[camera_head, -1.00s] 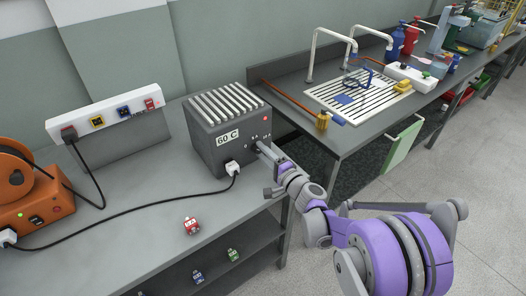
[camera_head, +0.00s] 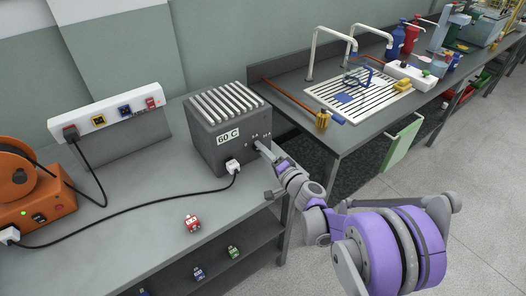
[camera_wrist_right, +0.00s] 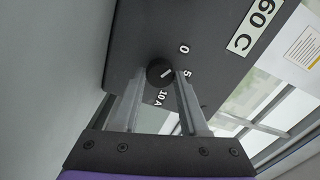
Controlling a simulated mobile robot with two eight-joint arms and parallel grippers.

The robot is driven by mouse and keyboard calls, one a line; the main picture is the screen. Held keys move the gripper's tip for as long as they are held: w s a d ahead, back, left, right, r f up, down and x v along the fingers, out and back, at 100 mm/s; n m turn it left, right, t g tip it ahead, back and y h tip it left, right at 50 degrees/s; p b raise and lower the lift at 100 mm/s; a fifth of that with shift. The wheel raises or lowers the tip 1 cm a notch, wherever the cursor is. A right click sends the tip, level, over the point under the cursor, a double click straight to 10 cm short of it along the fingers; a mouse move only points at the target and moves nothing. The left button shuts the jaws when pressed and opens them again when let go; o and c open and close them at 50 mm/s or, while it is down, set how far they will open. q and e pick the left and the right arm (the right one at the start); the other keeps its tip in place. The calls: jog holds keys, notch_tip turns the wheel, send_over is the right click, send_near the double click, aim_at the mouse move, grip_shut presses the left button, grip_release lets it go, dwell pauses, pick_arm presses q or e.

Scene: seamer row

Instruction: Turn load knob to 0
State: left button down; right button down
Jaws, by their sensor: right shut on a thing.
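The load box (camera_head: 222,150) is a dark grey case with a ribbed top and a "60 C" label, standing at the right end of the bench. Its load knob (camera_wrist_right: 160,71) is round and black with a white pointer line, marked 0, 5 and 10 A. In the right wrist view the line points up and right, roughly between 0 and 5. My right gripper (camera_head: 261,147) is at the box's front; in the right wrist view its fingers (camera_wrist_right: 160,78) are closed on either side of the knob. In the head view the knob is hidden by the fingers. My left gripper is out of view.
A white plug (camera_head: 232,166) with a black cable sits low on the box's front. An orange reel unit (camera_head: 38,205) and a socket strip (camera_head: 107,112) are at left. A sink bench (camera_head: 335,130) stands beyond a gap at right.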

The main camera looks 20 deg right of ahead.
jog(key=shift+c, duration=2.2)
grip_release()
jog(key=v, duration=1.1)
jog(key=shift+a+r, duration=0.1)
